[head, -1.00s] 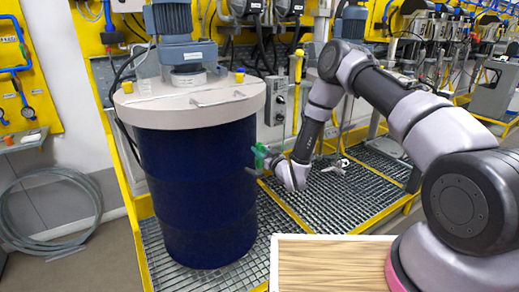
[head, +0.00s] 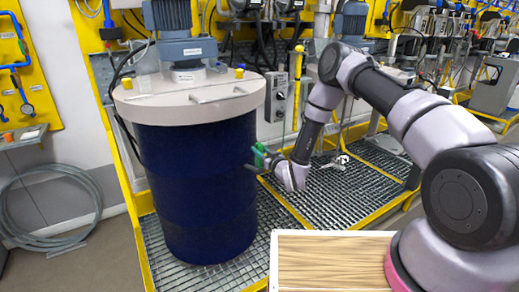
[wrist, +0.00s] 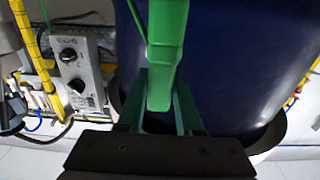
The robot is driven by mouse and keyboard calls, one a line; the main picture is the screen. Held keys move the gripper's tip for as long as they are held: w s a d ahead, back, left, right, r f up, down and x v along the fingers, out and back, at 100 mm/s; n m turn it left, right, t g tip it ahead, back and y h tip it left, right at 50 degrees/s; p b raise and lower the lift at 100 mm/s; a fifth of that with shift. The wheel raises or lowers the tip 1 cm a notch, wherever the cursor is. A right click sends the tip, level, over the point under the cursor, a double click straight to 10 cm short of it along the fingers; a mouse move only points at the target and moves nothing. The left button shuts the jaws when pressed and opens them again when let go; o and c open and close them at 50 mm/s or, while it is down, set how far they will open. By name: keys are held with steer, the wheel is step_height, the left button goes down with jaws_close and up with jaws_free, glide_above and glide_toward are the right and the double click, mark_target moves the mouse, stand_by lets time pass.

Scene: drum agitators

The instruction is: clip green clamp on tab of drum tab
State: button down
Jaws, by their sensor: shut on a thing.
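The green clamp (head: 259,156) is held in my gripper (head: 264,163) at the right side of the dark blue drum (head: 197,190). In the wrist view the clamp (wrist: 165,50) stretches away from between the two gripper fingers (wrist: 160,110), with the blue drum (wrist: 235,60) behind it. My gripper is shut on the clamp. I cannot tell whether the clamp touches the drum. The drum tab cannot be made out; it may be hidden behind the clamp.
A pale lid (head: 188,97) with a handle and a motor (head: 167,15) tops the drum. The drum stands on a metal grating (head: 330,198) with yellow edges. A grey control box (head: 276,97) is on the post behind. A wooden-topped table (head: 330,262) is in front.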

steer(key=shift+f, duration=0.15)
steer(key=shift+c, duration=2.4)
jaws_free()
steer(key=shift+s+d, duration=0.1)
